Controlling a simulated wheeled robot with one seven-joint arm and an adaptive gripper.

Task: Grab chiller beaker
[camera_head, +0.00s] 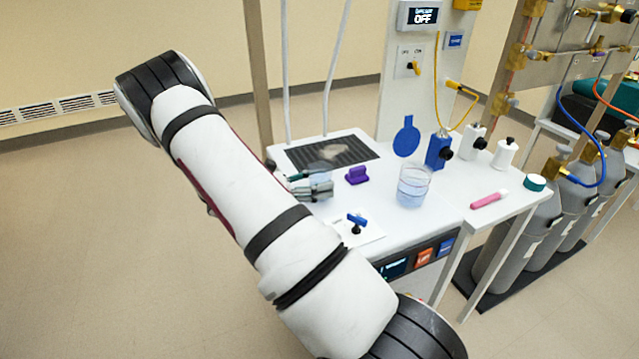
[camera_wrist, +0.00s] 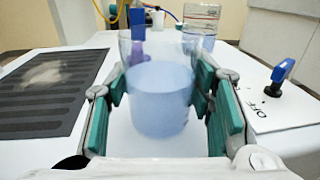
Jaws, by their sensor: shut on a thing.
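A clear beaker with pale blue contents (camera_wrist: 160,98) stands upright between the teal-padded fingers of my gripper (camera_wrist: 162,92), in the middle of the wrist view. The fingers are shut on its sides. In the head view my gripper (camera_head: 314,188) is low over the white bench, beside the dark striped panel, and the held beaker (camera_head: 321,178) shows only in part behind the fingers. I cannot tell whether its base touches the bench. A second clear beaker with bluish liquid (camera_head: 413,187) stands apart to the right; it also shows in the wrist view (camera_wrist: 201,24).
The dark striped panel (camera_head: 305,155) lies left of the gripper. A purple piece (camera_head: 357,175), a blue-handled valve (camera_head: 357,222), a blue bottle (camera_head: 438,151), white bottles (camera_head: 505,153) and a pink tube (camera_head: 489,200) are on the bench. Gas cylinders (camera_head: 568,215) stand at right.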

